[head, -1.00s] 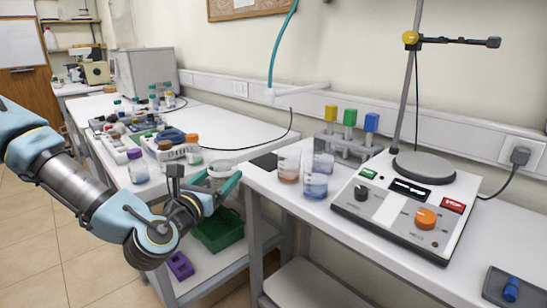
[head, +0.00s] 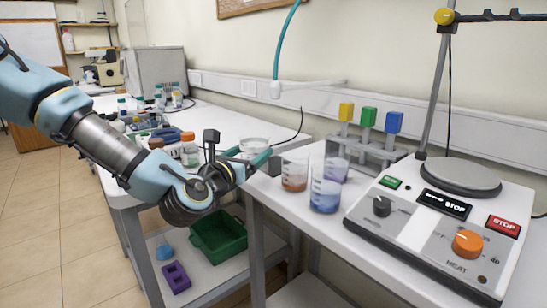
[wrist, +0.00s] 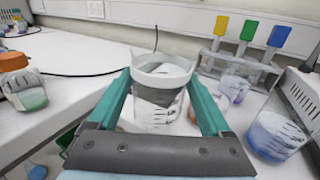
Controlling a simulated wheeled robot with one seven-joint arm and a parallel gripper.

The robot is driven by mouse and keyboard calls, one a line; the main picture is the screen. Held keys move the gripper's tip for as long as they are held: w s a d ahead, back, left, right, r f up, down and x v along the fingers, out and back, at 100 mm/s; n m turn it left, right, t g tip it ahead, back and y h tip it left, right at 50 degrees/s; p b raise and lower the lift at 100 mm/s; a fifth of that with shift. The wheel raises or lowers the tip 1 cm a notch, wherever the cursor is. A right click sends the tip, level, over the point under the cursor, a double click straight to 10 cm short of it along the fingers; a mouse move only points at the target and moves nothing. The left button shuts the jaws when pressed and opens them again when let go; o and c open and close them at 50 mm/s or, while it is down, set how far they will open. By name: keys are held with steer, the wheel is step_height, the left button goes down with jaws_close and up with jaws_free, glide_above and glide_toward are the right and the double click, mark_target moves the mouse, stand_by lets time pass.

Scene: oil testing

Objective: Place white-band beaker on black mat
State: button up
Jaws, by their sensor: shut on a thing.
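My gripper (head: 256,160) is shut on the white-band beaker (head: 254,146), a clear glass with a white ring near its rim. The wrist view shows this beaker (wrist: 160,92) upright between the two teal fingers (wrist: 160,112), with no coloured liquid visible in it. In the head view the gripper holds it close to the near left end of the right bench. The black mat (head: 276,167) is a small dark patch just right of the gripper, mostly hidden by it. A dark patch also shows through the held glass in the wrist view.
Beakers with orange-brown (head: 294,174), blue (head: 325,193) and purple (head: 337,168) liquid stand close to the mat's right. Behind them is a rack (head: 365,152) with coloured blocks. A hotplate (head: 440,225) fills the right side. Bottles stand on the left bench.

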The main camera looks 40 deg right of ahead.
steer(key=p+x, duration=0.2)
steer(key=x, duration=1.1)
steer(key=shift+d+r, duration=0.1)
steer(key=shift+r, duration=0.05)
step_height(320, 180, down, 3)
steer(key=shift+f+p, duration=0.2)
steer(key=shift+p, duration=0.65)
steer(key=shift+f, duration=0.1)
steer(key=shift+f+b, duration=0.15)
steer(key=shift+b, duration=0.15)
steer(key=o, duration=1.2)
steer(key=shift+r+p, duration=0.3)
steer(key=b+v, duration=0.3)
steer(key=v, duration=0.9)
steer(key=shift+f, duration=0.1)
